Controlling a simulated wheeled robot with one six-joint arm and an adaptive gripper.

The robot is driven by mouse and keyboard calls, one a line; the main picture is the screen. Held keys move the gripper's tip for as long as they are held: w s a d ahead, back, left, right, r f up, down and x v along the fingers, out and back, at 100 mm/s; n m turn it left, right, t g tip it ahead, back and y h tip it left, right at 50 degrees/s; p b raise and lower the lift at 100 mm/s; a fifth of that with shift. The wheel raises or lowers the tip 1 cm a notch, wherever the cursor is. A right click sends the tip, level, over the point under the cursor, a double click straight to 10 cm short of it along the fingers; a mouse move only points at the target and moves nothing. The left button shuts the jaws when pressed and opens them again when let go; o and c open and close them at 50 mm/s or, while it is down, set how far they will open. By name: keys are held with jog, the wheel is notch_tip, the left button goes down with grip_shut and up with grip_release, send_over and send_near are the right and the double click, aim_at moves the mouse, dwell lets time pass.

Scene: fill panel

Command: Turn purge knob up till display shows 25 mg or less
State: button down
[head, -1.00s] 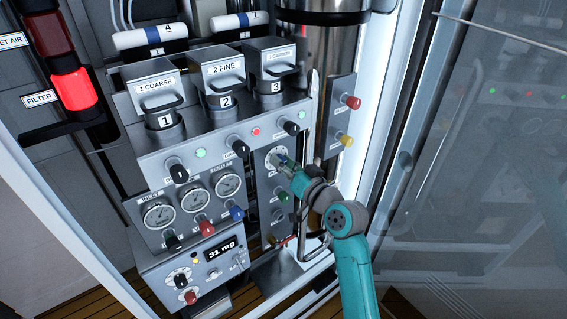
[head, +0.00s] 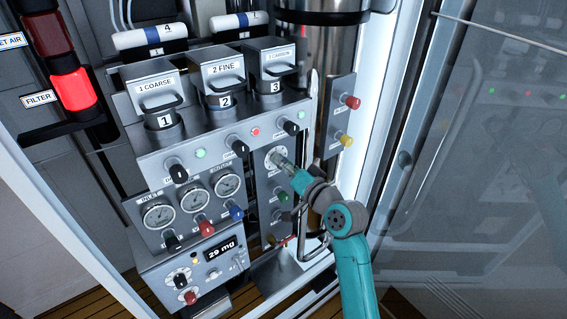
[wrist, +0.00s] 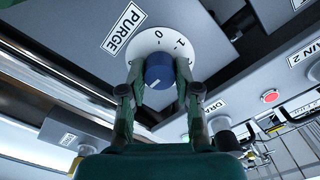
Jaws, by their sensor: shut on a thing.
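The purge knob (wrist: 160,70) is blue with a white pointer line and sits on a white dial marked 0 and 1, beside a PURGE label (wrist: 123,29). My gripper (wrist: 158,88) is shut on this knob, one finger on each side. In the head view my gripper (head: 279,160) reaches the narrow panel right of the gauges and covers most of the knob. The display (head: 220,249) on the lower box reads 29 mg.
Red (head: 353,102) and yellow (head: 347,140) knobs stand on a plate to the right of my gripper. A green knob (head: 283,196) is just below it. Gauges (head: 193,200) are to the left, and a glass door (head: 480,160) fills the right side.

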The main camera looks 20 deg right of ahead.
jog(key=c, duration=0.8)
grip_release()
jog(key=v, duration=1.2)
